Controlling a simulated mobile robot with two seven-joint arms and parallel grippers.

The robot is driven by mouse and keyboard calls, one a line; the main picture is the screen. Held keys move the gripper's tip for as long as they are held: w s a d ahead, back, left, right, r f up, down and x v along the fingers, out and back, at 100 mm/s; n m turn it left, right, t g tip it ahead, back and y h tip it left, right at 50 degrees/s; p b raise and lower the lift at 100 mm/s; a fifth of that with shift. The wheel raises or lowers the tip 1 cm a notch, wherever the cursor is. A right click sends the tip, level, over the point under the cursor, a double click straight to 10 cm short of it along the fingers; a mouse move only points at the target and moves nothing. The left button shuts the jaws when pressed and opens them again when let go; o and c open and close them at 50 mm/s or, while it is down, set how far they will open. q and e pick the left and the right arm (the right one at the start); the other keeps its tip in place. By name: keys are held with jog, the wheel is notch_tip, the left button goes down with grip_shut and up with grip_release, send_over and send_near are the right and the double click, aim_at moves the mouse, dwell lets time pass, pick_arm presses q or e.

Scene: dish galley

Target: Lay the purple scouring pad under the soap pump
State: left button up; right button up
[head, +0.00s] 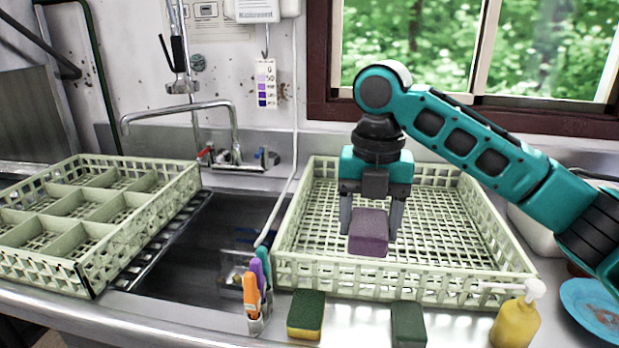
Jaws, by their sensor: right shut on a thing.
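The purple scouring pad (369,232) is a small block held between the fingers of my right gripper (371,225). My right gripper is shut on it, pointing down over the front part of the green dish rack. I cannot tell how far the pad is above the rack floor. The soap pump (516,318) is a yellow bottle with a white nozzle, standing upright on the counter at the lower right, in front of the rack's right corner. My left gripper is not in view.
The open dish rack (400,291) has raised walls. A green-and-yellow sponge (305,314) and a dark green pad (408,325) lie in front of it. A brush holder (259,318) stands left, by the sink. A divided rack (110,246) is far left; a blue plate (590,305) lies right.

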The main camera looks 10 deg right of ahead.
jog(key=m, duration=0.1)
jog(key=f+m, duration=0.1)
jog(key=d+m, duration=0.1)
jog(key=m, duration=0.1)
jog(key=shift+s+f, duration=0.25)
jog(key=shift+f, duration=0.1)
jog(key=m, duration=0.1)
jog(key=f+m, duration=0.1)
jog(key=m, duration=0.1)
jog(key=shift+s+d+f, duration=0.15)
jog(key=shift+s+d, duration=0.1)
jog(key=s+d+f+m, duration=0.1)
jog(key=s+f+m, duration=0.2)
jog(key=m, duration=0.9)
jog(key=s+d+f+m, duration=0.2)
jog(key=f+m, duration=0.3)
jog(key=m, duration=0.8)
jog(key=shift+s+d+f, duration=0.3)
jog(key=shift+s+f, duration=0.05)
jog(key=shift+s, duration=0.05)
